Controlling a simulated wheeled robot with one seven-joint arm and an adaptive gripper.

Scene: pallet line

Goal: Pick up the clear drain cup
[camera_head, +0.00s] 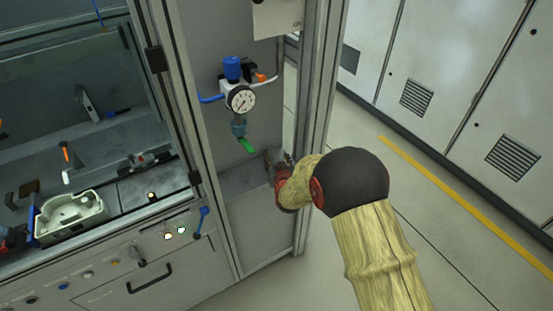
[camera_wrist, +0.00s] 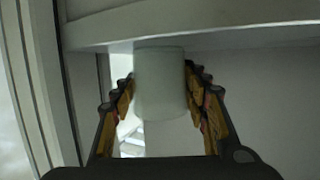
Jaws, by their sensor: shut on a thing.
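In the wrist view, the drain cup (camera_wrist: 160,92) is a pale, whitish cylinder, upright just below a light ledge (camera_wrist: 230,38). My gripper (camera_wrist: 160,86) has one dark, amber-padded finger on each side of it and is shut on it. I cannot tell whether the cup's top touches the ledge. In the head view, my gripper (camera_head: 279,163) is low inside the grey cabinet bay, near its right post. My own wrist hides part of it, and the cup cannot be made out there.
A pressure gauge (camera_head: 241,99) with a blue-knobbed regulator (camera_head: 232,68) and a green-handled valve (camera_head: 247,145) are on the bay's back wall, left of my gripper. The metal post (camera_head: 318,110) stands close on the right. Open floor (camera_head: 345,135) lies beyond it.

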